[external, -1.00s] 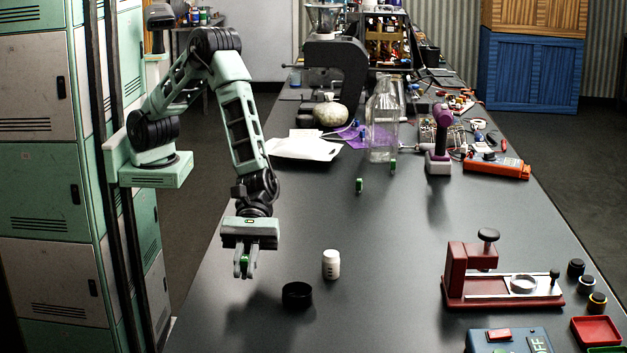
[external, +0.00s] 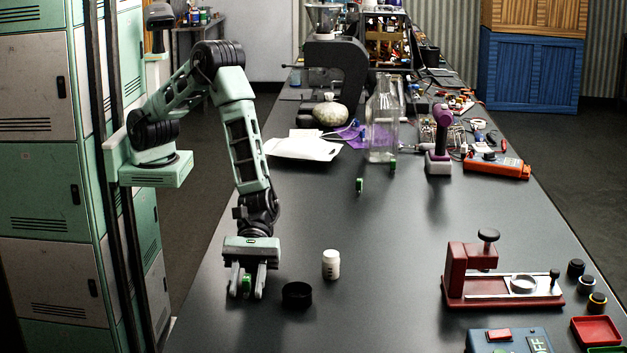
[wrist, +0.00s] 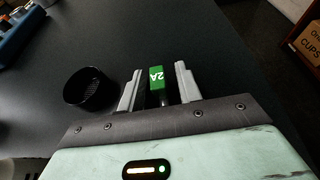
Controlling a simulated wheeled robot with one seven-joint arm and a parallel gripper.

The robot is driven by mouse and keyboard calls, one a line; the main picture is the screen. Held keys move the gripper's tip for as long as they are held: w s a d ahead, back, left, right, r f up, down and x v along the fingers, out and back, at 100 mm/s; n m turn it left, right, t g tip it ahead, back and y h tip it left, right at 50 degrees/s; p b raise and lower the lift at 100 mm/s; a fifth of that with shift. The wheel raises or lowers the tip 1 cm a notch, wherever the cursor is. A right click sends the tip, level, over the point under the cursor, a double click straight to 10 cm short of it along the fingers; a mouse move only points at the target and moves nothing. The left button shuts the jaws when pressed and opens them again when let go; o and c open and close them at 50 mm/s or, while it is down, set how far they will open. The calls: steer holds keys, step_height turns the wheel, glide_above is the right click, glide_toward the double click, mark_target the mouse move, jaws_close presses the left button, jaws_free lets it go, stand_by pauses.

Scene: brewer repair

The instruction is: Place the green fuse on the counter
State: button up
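The green fuse (external: 247,284) stands upright between the two fingers of my gripper (external: 247,284), down at the counter (external: 330,225). In the wrist view the green fuse (wrist: 156,78), marked 2A, shows a gap to each finger of my gripper (wrist: 160,88). The gripper is open around it and the fuse appears to rest on the counter; its lower end is partly hidden. Two other small green pieces, one nearer (external: 359,185) and one farther (external: 392,167), stand by the glass bottle.
A black round cup (external: 297,294) sits close to the right of my gripper, with a white bottle (external: 331,264) behind it. A red fixture (external: 470,275) stands at the right. A clear glass bottle (external: 382,125) stands farther back.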

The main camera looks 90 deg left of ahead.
steer(key=shift+r, duration=0.25)
steer(key=b+v, duration=0.1)
steer(key=v, duration=1.1)
steer(key=shift+a+f, duration=0.1)
steer(key=shift+f, duration=0.05)
